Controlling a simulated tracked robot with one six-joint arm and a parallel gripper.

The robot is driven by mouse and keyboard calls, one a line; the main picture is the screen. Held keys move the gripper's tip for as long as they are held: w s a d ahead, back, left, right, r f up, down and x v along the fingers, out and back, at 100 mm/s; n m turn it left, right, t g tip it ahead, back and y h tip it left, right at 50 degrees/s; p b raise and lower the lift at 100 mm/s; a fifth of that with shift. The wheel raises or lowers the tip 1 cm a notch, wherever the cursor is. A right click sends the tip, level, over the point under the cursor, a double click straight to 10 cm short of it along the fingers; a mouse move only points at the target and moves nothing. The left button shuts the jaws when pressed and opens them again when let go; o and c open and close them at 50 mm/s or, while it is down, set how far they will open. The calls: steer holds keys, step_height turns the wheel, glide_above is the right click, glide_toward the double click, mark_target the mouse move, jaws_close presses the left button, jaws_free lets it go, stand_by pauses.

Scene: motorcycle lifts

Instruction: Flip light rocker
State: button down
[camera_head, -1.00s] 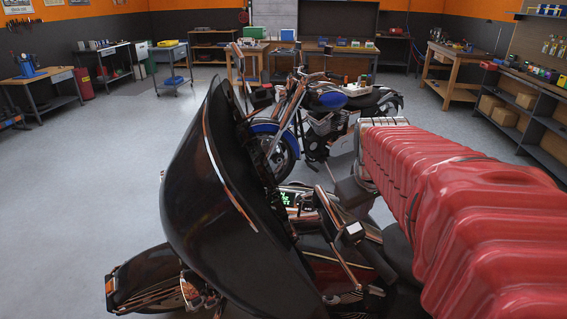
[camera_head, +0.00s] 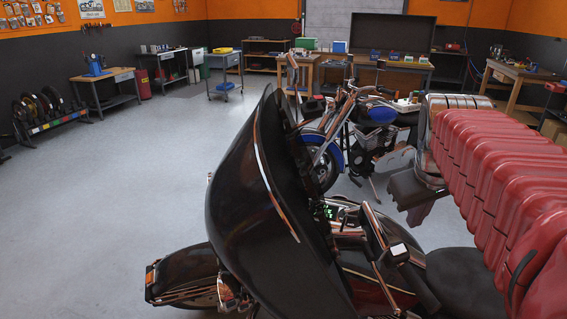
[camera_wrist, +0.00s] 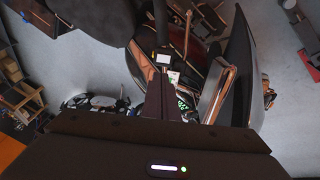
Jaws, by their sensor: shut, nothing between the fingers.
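A black motorcycle (camera_head: 265,215) with a tall front fairing stands close in front of me. Its handlebar control housing (camera_head: 398,250) has a small pale patch, which also shows in the wrist view (camera_wrist: 163,58). I cannot make out the light rocker itself; it is too small or hidden. A lit green display (camera_head: 330,211) glows behind the fairing and also shows in the wrist view (camera_wrist: 183,104). My gripper (camera_head: 416,215) is above and behind the handlebar in the head view. In the wrist view its fingers (camera_wrist: 162,80) are together and empty, pointing toward the control housing; contact cannot be told.
A blue motorcycle (camera_head: 375,135) stands just behind the black one. A rack of wheels (camera_head: 45,110) stands at left. The grey floor (camera_head: 110,200) on the left is clear.

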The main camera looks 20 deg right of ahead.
mark_target(402, 248)
steer(key=shift+f, duration=0.15)
steer(key=x, duration=1.3)
steer(key=shift+w+d+f, duration=0.15)
steer(key=shift+f, duration=0.15)
